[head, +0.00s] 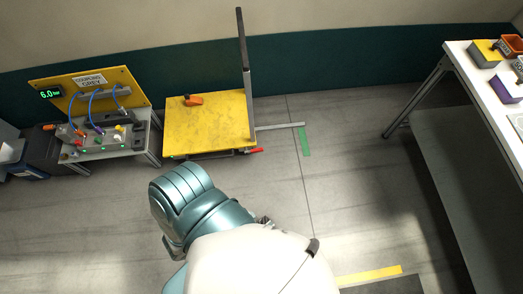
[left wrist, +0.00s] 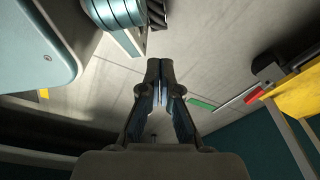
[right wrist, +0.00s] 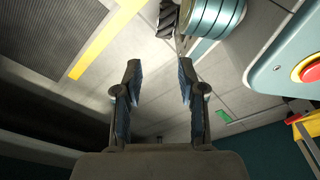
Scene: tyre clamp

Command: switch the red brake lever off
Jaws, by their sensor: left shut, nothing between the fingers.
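The red brake lever (head: 254,150) sticks out at the front right corner of the yellow-topped table, low in its frame, in the head view. In the left wrist view a red piece (left wrist: 253,96) beside the yellow table appears to be the same lever. My left gripper (left wrist: 160,72) is shut and empty, apart from the lever, which lies to its right in that view. My right gripper (right wrist: 159,72) is open with nothing between its fingers. In the head view a teal and white arm of mine fills the lower middle, and neither gripper shows clearly.
The yellow table (head: 205,132) carries an orange object (head: 193,100) and a tall dark post (head: 244,60). A grey bar (head: 280,126) reaches right towards a green floor strip (head: 305,142). A control panel (head: 105,145) stands left, a white bench (head: 495,95) right. Floor between is clear.

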